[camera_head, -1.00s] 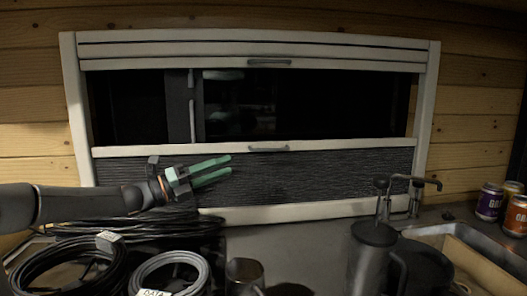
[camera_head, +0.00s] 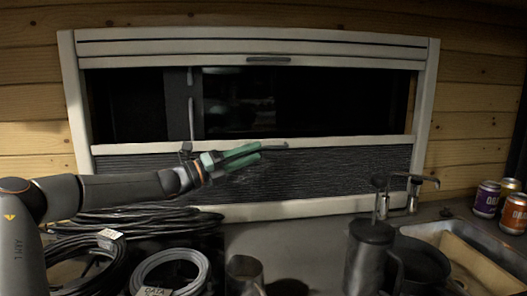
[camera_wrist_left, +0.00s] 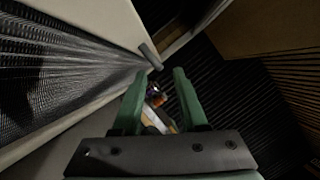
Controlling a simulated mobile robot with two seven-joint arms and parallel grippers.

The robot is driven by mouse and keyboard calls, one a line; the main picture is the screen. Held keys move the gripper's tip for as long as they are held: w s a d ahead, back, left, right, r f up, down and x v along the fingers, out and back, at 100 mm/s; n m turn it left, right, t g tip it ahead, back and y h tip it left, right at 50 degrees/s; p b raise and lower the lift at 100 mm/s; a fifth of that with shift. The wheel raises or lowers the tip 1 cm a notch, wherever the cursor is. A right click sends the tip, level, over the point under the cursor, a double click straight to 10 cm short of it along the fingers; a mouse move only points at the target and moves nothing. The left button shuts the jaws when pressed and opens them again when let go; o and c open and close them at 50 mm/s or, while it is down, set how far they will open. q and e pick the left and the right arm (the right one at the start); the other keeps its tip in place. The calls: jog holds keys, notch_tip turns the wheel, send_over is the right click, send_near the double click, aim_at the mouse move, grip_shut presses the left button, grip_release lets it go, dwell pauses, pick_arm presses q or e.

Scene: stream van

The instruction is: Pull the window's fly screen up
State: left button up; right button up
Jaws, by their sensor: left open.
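The window's fly screen (camera_head: 330,170) is a dark pleated mesh across the lower part of the white window frame. Its white top bar (camera_head: 350,142) lies about halfway up the opening, with a small grey handle (camera_head: 272,146) near the middle. My left gripper (camera_head: 258,150) reaches in from the left, its green fingers close to the handle's left end. In the left wrist view the fingers (camera_wrist_left: 160,73) are apart with nothing gripped between them. The handle (camera_wrist_left: 150,56) shows just beyond the fingertips, nearer the left one. My right gripper is not in view.
A rolled blind with its own handle (camera_head: 268,59) sits at the top of the window. Coiled cables (camera_head: 170,272), a dark jug (camera_head: 372,255) and a metal cup (camera_head: 244,272) stand below. A tap (camera_head: 412,185), sink and cans (camera_head: 487,198) are at the right.

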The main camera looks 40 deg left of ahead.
pick_arm(q)
jog(key=shift+b+x, duration=0.35)
jog(key=shift+x, duration=1.65)
jog(key=shift+d, duration=0.1)
jog(key=shift+s, duration=0.1)
jog(key=shift+c, duration=0.3)
grip_shut()
